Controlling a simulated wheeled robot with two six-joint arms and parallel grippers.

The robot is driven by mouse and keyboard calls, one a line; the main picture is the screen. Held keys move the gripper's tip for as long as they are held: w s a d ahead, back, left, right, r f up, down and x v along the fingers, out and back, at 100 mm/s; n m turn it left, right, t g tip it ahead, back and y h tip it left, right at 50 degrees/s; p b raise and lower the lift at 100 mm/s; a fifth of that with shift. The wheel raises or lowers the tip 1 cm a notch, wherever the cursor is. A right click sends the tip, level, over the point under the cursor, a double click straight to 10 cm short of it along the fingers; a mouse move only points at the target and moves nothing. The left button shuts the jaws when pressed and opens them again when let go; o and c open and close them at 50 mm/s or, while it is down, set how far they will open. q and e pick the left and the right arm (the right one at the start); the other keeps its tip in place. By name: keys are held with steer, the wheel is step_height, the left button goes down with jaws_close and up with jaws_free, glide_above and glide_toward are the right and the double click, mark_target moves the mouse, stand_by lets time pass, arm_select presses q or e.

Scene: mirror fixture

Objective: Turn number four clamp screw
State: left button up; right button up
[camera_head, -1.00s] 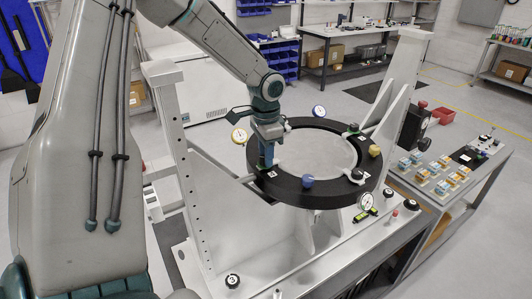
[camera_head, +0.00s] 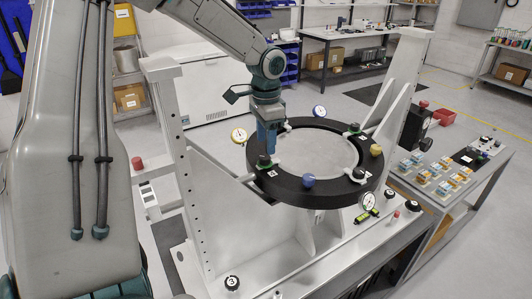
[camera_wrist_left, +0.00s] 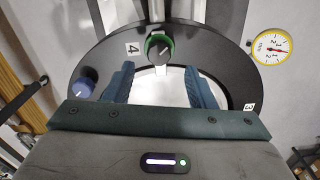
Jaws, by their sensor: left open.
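The number four clamp screw is a black knob with a green collar (camera_wrist_left: 158,48) beside the "4" label (camera_wrist_left: 133,48) on the black ring (camera_wrist_left: 105,50). In the head view the knob (camera_head: 264,161) sits on the ring's near-left side (camera_head: 330,196). My left gripper (camera_head: 269,150) points down just above and behind this knob. In the left wrist view its two teal fingers (camera_wrist_left: 160,85) are spread apart with nothing between them, and the knob shows beyond their tips. My right gripper is not in view.
A blue knob (camera_head: 308,181), a yellow knob (camera_head: 375,150) and several dial gauges, one yellow-rimmed (camera_head: 239,135), stand around the ring. White uprights (camera_head: 172,110) flank it. A side table with small blocks (camera_head: 440,175) is at right.

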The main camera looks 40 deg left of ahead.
mark_target(266, 156)
arm_select(q)
step_height(266, 156, up, 7)
steer(key=b, duration=0.1)
steer(key=shift+f, duration=0.2)
stand_by(0.4)
